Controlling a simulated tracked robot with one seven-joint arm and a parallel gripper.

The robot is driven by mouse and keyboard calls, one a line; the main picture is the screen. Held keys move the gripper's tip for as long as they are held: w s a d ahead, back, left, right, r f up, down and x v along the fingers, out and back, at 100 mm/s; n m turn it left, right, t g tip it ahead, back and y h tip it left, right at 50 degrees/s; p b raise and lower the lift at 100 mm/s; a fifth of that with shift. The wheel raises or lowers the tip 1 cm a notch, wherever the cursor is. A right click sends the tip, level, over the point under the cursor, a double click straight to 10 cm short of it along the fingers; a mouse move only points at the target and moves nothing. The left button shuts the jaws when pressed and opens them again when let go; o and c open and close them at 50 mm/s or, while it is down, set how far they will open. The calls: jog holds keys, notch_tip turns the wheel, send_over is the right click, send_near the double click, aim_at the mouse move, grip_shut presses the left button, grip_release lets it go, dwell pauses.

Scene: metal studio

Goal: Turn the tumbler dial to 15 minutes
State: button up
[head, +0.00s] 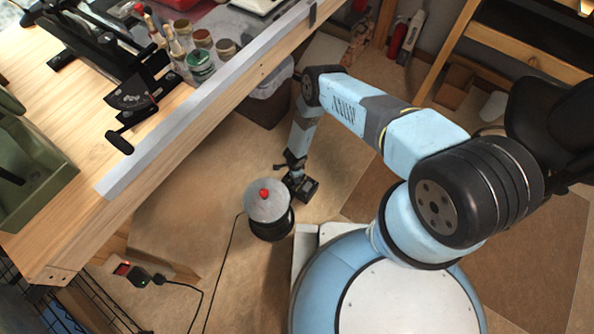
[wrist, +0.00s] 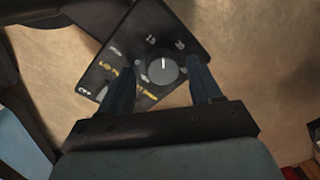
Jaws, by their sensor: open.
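The tumbler (head: 268,202) is a dark round drum with a grey lid and a red knob on top, standing on the floor. Its black control panel (wrist: 118,45) fills the upper middle of the wrist view, with white and yellow marks. The small grey round dial (wrist: 162,69) sits on the panel, its light pointer line toward the top of the picture. A mark that looks like 15 lies above it, slightly left. My gripper (wrist: 163,75) is open, one finger on each side of the dial. I cannot tell whether either finger touches it. My gripper (head: 291,170) shows small beside the tumbler.
A wooden workbench (head: 130,190) with a metal edge strip stands at left, holding jars and a black tool. A dark bin (head: 268,100) stands beneath its far end. A cable runs from the tumbler toward a power strip (head: 135,272). Brown floor lies open around the tumbler.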

notch_tip(320, 180, up, 13)
jog(key=shift+s+d, duration=0.15)
jog(key=shift+s, duration=0.25)
dwell(0.4)
